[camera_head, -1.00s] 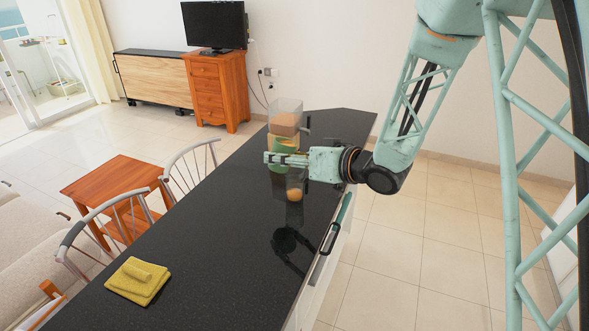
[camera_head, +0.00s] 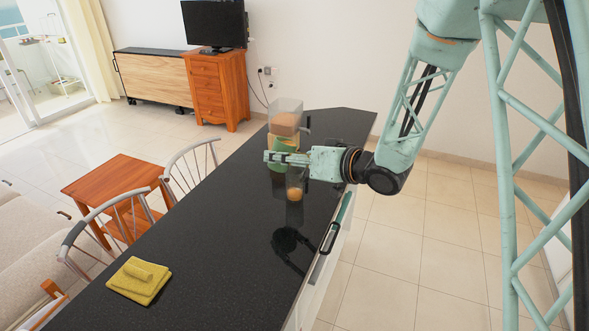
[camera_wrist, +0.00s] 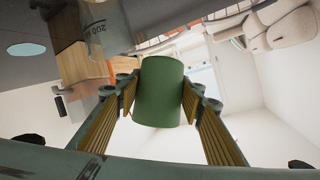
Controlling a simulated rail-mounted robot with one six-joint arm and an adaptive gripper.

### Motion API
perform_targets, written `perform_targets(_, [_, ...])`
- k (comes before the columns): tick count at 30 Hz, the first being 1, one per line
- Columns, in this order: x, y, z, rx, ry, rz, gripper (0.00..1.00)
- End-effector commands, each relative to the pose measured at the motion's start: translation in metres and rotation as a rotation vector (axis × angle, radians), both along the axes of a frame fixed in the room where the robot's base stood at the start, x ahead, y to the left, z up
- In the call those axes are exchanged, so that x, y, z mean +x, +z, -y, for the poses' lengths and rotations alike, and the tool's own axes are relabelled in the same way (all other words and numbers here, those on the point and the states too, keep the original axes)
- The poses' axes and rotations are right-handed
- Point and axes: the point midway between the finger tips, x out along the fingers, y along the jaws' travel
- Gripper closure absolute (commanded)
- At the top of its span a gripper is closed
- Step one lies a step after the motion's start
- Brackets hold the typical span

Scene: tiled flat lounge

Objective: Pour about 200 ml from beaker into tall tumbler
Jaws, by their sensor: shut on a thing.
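My gripper (camera_head: 270,157) is shut on a green cylinder (camera_wrist: 160,92), which sits between the ribbed pads in the wrist view. In the head view this green cylinder (camera_head: 279,168) is partly hidden by my fingers. I cannot tell whether it is the beaker. A clear vessel (camera_head: 295,190), apparently the tumbler, stands on the counter just in front of and below my gripper, with amber content low inside. In the wrist view a clear vessel (camera_wrist: 93,30) with a "200" mark shows at the upper left; I cannot tell which vessel it is.
A clear container (camera_head: 285,118) with orange-brown content stands close behind my gripper, with a tan block below it. The dark counter (camera_head: 215,235) is bare in its middle. A folded yellow cloth (camera_head: 139,281) lies at its near left. Chairs (camera_head: 190,168) line the left edge.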

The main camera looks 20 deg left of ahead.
Motion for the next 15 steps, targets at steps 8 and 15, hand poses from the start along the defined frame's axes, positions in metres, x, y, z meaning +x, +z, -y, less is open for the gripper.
perform_targets(8, [0.0000,0.0015,-0.0003,0.012,0.000,-0.013,0.79])
perform_targets(15, [-0.0003,0.0023,-0.0006,0.021,0.000,-0.025,0.79])
